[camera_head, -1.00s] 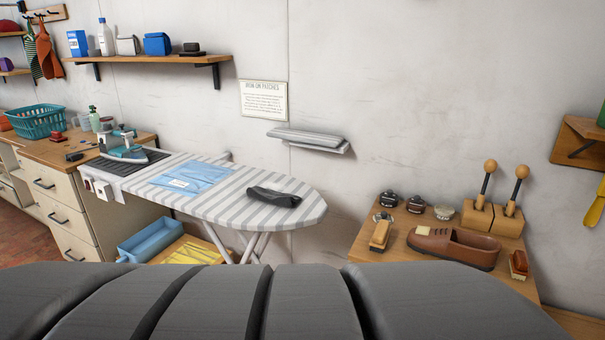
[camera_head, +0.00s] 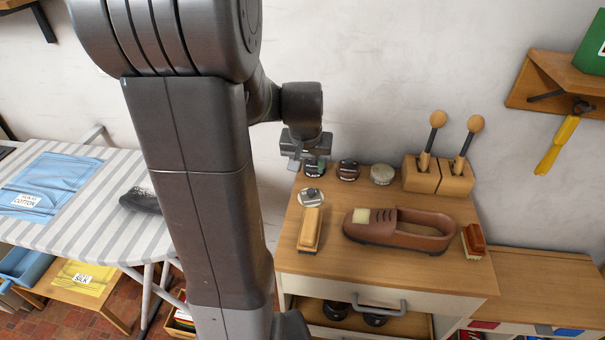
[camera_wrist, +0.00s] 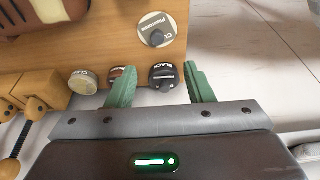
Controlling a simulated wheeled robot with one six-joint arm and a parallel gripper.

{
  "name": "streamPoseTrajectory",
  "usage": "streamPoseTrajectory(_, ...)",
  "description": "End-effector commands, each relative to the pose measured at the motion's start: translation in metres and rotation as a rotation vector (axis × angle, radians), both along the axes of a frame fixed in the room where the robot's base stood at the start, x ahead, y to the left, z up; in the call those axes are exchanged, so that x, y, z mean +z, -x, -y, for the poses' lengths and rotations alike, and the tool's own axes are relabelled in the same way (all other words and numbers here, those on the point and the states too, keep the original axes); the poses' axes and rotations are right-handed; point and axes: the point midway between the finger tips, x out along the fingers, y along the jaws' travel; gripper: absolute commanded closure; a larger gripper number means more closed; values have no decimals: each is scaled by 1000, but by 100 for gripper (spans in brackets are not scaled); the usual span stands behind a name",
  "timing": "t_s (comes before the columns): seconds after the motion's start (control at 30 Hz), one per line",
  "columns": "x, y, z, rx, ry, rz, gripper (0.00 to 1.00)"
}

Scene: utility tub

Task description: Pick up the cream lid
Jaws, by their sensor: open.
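A pale, cream-coloured round lid (camera_head: 311,197) with a dark knob and lettering lies flat on the wooden cabinet top, left of the shoe. It also shows at the top of the wrist view (camera_wrist: 153,22). My gripper (camera_head: 297,160) is over the back left corner of the cabinet. In the wrist view its green fingers (camera_wrist: 160,88) are apart with nothing gripped. A black-labelled tin (camera_wrist: 162,76) shows between the fingertips, and the lid lies beyond it. A brown tin (camera_head: 348,170) and a cream-topped tin (camera_head: 382,174) stand along the back.
A brown shoe (camera_head: 400,230), a wooden-backed brush (camera_head: 310,229) and a smaller brush (camera_head: 473,240) lie on the cabinet. A wooden block with two shoe trees (camera_head: 438,176) stands at the back. A drawer (camera_head: 360,325) below is open. The ironing board (camera_head: 85,220) is left.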

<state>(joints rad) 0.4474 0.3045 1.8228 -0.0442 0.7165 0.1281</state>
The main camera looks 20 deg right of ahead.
Motion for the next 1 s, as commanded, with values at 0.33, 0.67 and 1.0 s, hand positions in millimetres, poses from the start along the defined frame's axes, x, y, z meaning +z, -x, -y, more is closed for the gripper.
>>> streamPoseTrajectory(0.33,-46,-12,9,-4,-2,-5,53)
streamPoseTrajectory(0.67,-81,-21,15,-3,0,-1,53)
streamPoseTrajectory(1.0,-109,-25,21,-4,-1,-4,53)
